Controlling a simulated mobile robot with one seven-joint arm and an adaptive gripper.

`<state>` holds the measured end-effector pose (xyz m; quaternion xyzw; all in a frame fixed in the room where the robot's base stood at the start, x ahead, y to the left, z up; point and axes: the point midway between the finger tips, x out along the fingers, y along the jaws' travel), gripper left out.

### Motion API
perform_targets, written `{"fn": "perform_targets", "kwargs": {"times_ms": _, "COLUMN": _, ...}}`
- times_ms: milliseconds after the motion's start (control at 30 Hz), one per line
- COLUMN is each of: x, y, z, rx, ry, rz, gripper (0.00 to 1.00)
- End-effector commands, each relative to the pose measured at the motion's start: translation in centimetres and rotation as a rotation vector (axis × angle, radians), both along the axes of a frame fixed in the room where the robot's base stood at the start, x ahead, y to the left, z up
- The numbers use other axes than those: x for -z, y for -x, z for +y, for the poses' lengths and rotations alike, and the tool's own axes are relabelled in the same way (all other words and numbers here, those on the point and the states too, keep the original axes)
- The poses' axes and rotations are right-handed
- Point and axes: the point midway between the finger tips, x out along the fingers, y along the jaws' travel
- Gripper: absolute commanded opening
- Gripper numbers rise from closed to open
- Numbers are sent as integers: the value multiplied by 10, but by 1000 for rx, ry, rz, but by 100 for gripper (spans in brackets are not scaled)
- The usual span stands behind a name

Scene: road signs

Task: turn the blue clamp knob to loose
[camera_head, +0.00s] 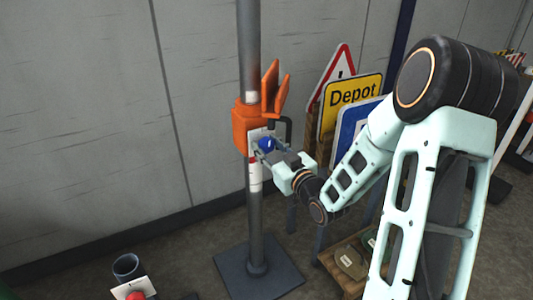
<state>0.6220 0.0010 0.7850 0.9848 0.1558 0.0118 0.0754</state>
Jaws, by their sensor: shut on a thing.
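The blue clamp knob (267,144) sits on a pale plate at the front of an orange clamp (244,128), which is fixed around a grey upright post (254,210). My gripper (268,152) reaches in from the right and is shut on the blue knob. The fingers hide part of the knob, and I cannot tell its turned position. Two orange upright flaps (275,88) rise from the top of the clamp. A red and white marking (253,172) shows on the post just below the clamp.
A yellow Depot sign (352,94), a red-edged triangular sign (340,62) and a blue sign (350,122) stand behind my arm. The post has a square dark base (258,275). A wooden tray (340,262) and a dark cup (127,266) are low down.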

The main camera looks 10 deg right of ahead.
Motion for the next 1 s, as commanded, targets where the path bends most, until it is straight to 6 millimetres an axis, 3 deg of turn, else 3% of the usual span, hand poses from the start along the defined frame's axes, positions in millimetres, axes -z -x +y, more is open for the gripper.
{"fn": "perform_targets", "kwargs": {"times_ms": 300, "x": -1, "y": -1, "z": 0, "rx": 0, "ry": 102, "rz": -38, "gripper": 9}}
{"fn": "perform_targets", "kwargs": {"times_ms": 800, "x": -2, "y": -1, "z": 0, "rx": 0, "ry": 120, "rz": -43, "gripper": 9}}
{"fn": "perform_targets", "kwargs": {"times_ms": 833, "x": -2, "y": -1, "z": 0, "rx": 0, "ry": 120, "rz": -43, "gripper": 34}}
{"fn": "perform_targets", "kwargs": {"times_ms": 1000, "x": -2, "y": 0, "z": 0, "rx": 0, "ry": 119, "rz": -42, "gripper": 52}}
